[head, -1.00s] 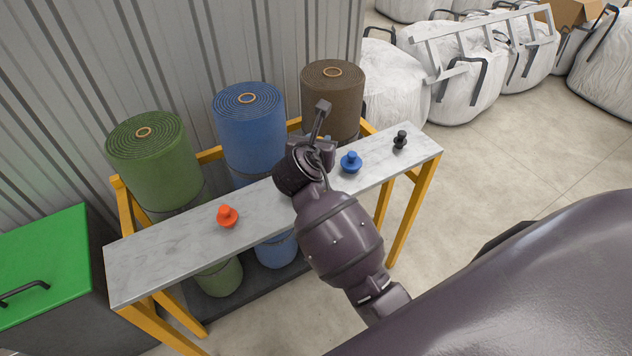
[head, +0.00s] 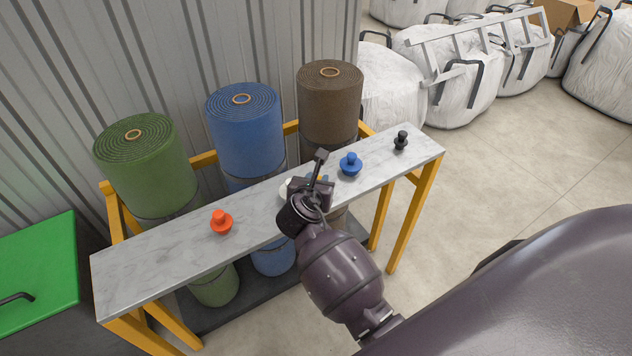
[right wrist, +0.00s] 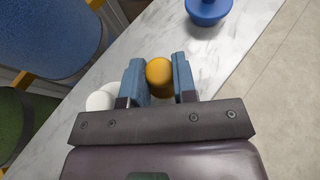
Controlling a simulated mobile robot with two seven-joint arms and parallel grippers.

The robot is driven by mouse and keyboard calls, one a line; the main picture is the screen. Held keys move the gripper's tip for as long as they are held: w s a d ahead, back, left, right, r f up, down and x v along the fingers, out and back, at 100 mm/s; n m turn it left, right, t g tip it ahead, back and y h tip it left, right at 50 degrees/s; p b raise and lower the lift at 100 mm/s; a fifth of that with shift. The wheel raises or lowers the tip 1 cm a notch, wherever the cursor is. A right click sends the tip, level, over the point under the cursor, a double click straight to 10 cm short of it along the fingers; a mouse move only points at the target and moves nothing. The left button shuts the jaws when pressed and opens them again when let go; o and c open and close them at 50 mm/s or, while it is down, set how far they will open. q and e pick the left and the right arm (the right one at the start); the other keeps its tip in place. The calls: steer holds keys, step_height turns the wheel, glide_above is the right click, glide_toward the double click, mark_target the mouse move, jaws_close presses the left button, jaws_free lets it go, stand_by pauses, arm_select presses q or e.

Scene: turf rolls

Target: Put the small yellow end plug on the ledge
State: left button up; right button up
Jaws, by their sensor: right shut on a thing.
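The ledge (head: 150,266) is a long grey marble shelf on a yellow frame. My right gripper (head: 318,180) is over its middle, between the red-orange plug and the blue plug. In the right wrist view, the right gripper (right wrist: 158,82) has its blue fingers shut on the small yellow end plug (right wrist: 159,74), whose round yellow top shows between them. The plug's lower part is hidden, and I cannot tell whether it touches the ledge. In the head view the gripper mostly hides the plug. My left gripper is not in view.
On the ledge stand a red-orange plug (head: 221,222), a blue plug (head: 350,164), a black plug (head: 401,140) and a white plug (right wrist: 100,101) close to the gripper. Green (head: 148,165), blue (head: 245,132) and brown (head: 330,105) rolls stand behind. The ledge's left end is bare.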

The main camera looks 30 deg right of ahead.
steer(key=shift+r, duration=0.1)
steer(key=o, duration=0.9)
